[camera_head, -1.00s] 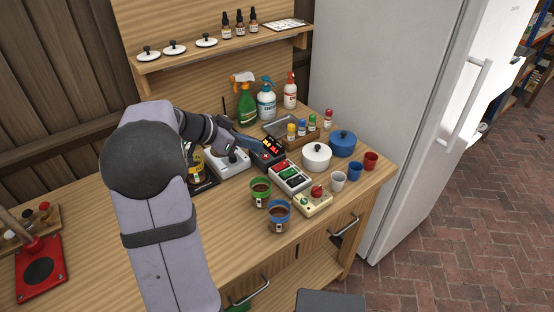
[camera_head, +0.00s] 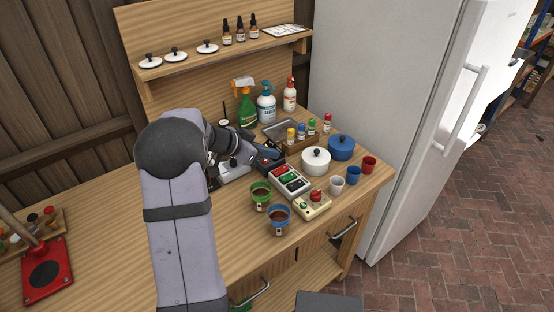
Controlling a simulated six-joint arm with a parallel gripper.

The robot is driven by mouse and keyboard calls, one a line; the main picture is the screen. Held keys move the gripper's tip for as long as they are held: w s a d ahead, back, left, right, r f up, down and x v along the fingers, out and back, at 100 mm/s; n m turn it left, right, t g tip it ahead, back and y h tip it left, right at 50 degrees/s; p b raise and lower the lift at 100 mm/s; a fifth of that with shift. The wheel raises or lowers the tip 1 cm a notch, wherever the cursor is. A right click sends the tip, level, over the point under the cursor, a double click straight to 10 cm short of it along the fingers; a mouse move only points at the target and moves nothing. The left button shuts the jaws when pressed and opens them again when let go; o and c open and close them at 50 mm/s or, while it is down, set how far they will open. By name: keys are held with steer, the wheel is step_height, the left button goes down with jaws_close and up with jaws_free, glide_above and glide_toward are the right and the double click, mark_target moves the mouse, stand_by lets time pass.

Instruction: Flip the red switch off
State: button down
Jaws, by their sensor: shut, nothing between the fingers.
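A white switch panel (camera_head: 290,180) with red and green switches lies on the counter right of my gripper. Its red switch (camera_head: 281,170) is near the back end; its on or off position is too small to tell. A dark box (camera_head: 268,158) stands just behind and left of the panel. My gripper (camera_head: 259,151) is shut and empty, reaching in from the left at the dark box.
A white device (camera_head: 235,168) is partly under my arm. Pots (camera_head: 315,160) and small cups are at right, spray bottles (camera_head: 246,108) behind.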

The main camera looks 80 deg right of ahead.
mark_target(279, 170)
steer(key=p+x, duration=0.1)
steer(key=x, duration=0.2)
step_height(279, 170, down, 2)
steer(key=shift+f+p, duration=0.15)
steer(key=shift+p, duration=0.3)
steer(key=shift+s+d+f, duration=0.1)
steer(key=shift+d+f, duration=0.05)
steer(key=shift+f, duration=0.65)
steer(key=shift+f, duration=0.1)
steer(key=f+b, duration=0.1)
steer(key=b, duration=0.3)
steer(key=shift+s+d+b, duration=0.1)
steer(key=shift+b, duration=0.2)
steer(key=shift+r+p, duration=0.4)
steer(key=shift+p, duration=0.1)
steer(key=shift+s+d+r, duration=0.1)
steer(key=shift+s+d, duration=0.05)
